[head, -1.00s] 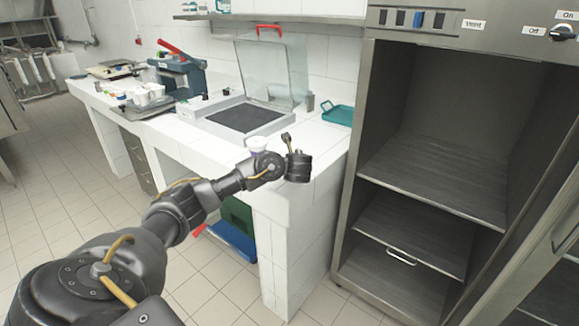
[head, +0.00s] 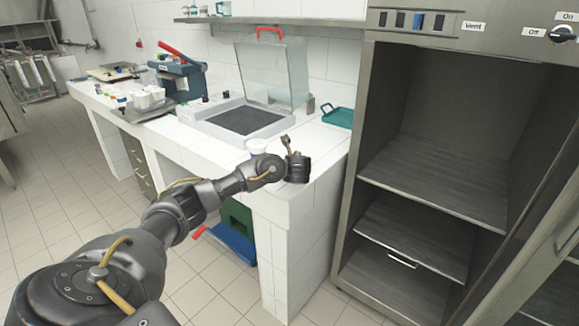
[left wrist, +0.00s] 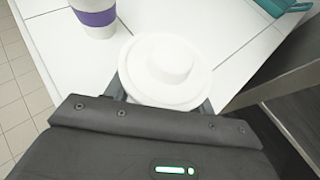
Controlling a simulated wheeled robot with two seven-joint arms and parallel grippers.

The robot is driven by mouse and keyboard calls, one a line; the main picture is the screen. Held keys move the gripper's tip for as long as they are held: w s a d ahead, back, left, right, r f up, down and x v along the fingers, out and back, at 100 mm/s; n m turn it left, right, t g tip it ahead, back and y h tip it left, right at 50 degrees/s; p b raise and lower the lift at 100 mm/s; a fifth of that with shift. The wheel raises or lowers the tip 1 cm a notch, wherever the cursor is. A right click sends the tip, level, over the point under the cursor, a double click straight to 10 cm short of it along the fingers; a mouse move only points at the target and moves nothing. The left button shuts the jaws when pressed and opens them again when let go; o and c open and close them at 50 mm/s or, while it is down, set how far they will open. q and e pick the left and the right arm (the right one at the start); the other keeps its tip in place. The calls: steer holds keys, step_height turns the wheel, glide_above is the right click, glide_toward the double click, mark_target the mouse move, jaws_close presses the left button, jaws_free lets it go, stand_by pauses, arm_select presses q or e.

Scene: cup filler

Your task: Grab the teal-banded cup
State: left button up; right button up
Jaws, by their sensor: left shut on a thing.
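My left gripper (left wrist: 165,98) is shut on a white-lidded cup (left wrist: 170,58), seen from above in the left wrist view. Only its round white lid shows, between the fingers, so its band colour is hidden. A second white cup with a purple band (left wrist: 95,17) stands on the white tiled counter, up and to the left of the held one. In the head view my left arm reaches to the counter's front right corner, and a white cup (head: 257,146) shows partly behind the wrist. My right gripper is not in view.
A teal tray (head: 338,117) lies at the counter's right end, beside a tall steel cabinet (head: 352,210) with shelves. A clear-lidded machine (head: 240,120) stands behind the arm. Small cups stand on the wall shelf (head: 290,17). Tiled floor is open at lower left.

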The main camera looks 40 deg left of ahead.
arm_select(q)
steer(key=shift+r, duration=0.2)
